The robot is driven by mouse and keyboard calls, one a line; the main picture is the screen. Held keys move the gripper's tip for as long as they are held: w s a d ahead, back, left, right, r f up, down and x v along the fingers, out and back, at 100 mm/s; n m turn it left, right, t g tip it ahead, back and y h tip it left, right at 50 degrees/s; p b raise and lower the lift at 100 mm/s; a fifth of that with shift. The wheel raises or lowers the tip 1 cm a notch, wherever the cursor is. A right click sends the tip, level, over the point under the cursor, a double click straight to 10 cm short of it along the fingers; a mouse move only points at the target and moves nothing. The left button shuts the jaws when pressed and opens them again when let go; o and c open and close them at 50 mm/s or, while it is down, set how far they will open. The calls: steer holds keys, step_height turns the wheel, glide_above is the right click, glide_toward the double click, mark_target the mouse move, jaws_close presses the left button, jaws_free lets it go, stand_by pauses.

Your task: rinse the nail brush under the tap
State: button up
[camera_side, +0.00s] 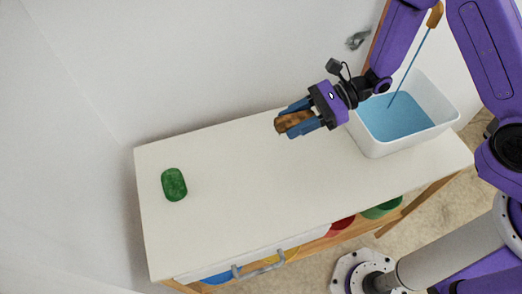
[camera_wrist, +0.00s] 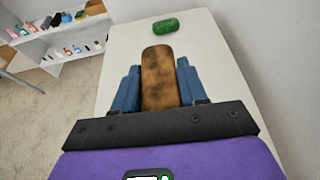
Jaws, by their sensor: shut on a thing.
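My gripper (camera_side: 296,120) is shut on a brown, dark-mottled block with rounded ends, which looks like the nail brush (camera_side: 293,123). In the wrist view the brush (camera_wrist: 160,78) lies lengthwise between the two blue fingers. It is held above the white tabletop, left of the basin. The tap (camera_side: 435,15) is a brown-orange spout at the top right, with a thin blue stream falling from it. The stream (camera_side: 408,70) runs into the white basin (camera_side: 443,118), which holds blue water (camera_side: 400,120). The brush is clear of the stream. Its underside is hidden.
A green rounded block (camera_side: 174,185) lies at the left of the white table (camera_side: 225,215); the wrist view shows it too (camera_wrist: 165,27). The table's middle is clear. A wall runs behind. Shelves with bottles (camera_wrist: 65,35) stand away at the left in the wrist view.

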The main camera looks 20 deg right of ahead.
steer(key=d+f+v, duration=0.1)
steer(key=f+v, duration=0.2)
steer(key=v, duration=1.5)
steer(key=s+d+r, duration=0.1)
steer(key=s+d, duration=0.3)
steer(key=d, duration=0.4)
steer(key=s+d+r, duration=0.2)
steer(key=s+d, duration=0.2)
steer(key=d, duration=0.3)
steer(key=w+d+f, duration=0.1)
steer(key=w+f, duration=0.1)
steer(key=w, duration=1.2)
steer(key=shift+d+f, duration=0.2)
steer(key=shift+f, duration=0.2)
steer(key=shift+d, duration=0.1)
steer(key=shift+d, duration=0.55)
steer(key=shift+a, duration=0.2)
steer(key=shift+a, duration=0.45)
steer(key=shift+d, duration=0.15)
